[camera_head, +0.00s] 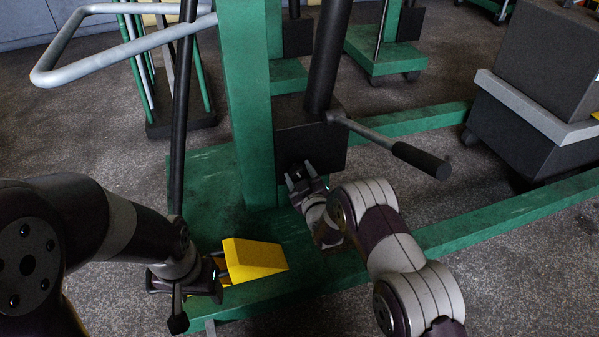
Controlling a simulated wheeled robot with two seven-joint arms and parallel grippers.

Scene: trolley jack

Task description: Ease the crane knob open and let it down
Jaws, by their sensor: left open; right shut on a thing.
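The green crane (255,110) stands upright on a green base, with a black ram (328,50) rising from a dark block (310,140). A pump handle (400,150) with a black grip sticks out to the right from the ram. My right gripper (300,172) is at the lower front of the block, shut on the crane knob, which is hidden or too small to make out. My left gripper (196,290) is open, low at the base's front left, close beside a yellow wedge (252,262). I cannot tell whether it touches the wedge.
A green base leg (480,218) runs to the right across the grey floor. A grey push bar (100,70) and a thin black rod (180,120) are at left. A dark cabinet (500,125) stands at right. Open floor (90,140) lies at left.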

